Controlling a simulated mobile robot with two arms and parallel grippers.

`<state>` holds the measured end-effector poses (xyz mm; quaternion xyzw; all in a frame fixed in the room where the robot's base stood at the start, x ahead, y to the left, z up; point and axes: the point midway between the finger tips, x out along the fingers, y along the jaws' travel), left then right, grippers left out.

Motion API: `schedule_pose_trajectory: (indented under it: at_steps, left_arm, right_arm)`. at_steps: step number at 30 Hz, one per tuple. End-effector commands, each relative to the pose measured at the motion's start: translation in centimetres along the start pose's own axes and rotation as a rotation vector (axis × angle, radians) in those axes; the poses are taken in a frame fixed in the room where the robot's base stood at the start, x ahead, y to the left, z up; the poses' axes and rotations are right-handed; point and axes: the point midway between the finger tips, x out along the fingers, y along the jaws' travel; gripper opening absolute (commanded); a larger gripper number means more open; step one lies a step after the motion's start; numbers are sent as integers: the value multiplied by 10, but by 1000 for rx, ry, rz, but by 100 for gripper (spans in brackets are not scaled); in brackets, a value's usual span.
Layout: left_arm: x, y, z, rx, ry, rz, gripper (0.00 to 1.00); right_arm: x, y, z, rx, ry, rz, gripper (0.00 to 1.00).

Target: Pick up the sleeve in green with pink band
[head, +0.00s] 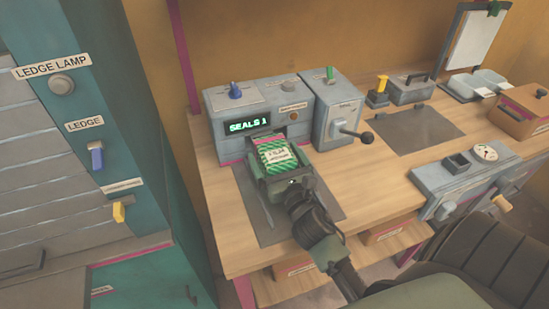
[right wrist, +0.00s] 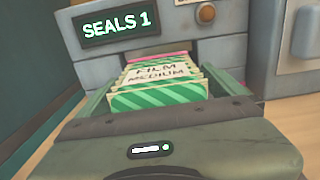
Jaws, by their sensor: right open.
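The sleeve (head: 279,158) is green striped with a pink band at its far end and a pale label. In the right wrist view the sleeve (right wrist: 160,97) lies in front of the machine's slot, and its label reads "FILM MEDIUM". My right gripper (head: 274,168) is open, with its fingers on either side of the sleeve. In the right wrist view the gripper body hides the sleeve's near lower part. I cannot tell whether the fingers touch it. My left gripper is not in view.
The grey machine (head: 214,103) behind the sleeve has a display (head: 247,126) reading "SEALS 1". A lever box (head: 333,115) stands to its right. A dark mat (head: 252,203) lies below my gripper. A teal cabinet (head: 165,110) is at the left.

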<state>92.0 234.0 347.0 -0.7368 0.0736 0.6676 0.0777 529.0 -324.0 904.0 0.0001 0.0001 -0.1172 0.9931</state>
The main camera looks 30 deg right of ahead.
Motion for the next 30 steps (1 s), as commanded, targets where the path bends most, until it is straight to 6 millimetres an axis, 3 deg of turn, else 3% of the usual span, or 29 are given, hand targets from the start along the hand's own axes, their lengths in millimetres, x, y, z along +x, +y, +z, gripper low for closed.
schedule_pose_trajectory:
  at_steps: [2, 10, 23, 30]
  left_arm:
    - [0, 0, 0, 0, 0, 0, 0]
    - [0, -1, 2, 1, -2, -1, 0]
    - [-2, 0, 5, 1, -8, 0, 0]
    - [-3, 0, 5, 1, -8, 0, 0]
  right_arm:
    - [0, 0, 0, 0, 0, 0, 93]
    - [0, 0, 0, 0, 0, 0, 19]
    - [-9, 0, 10, -3, -2, 0, 19]
    - [-50, 0, 33, -2, 0, 1, 19]
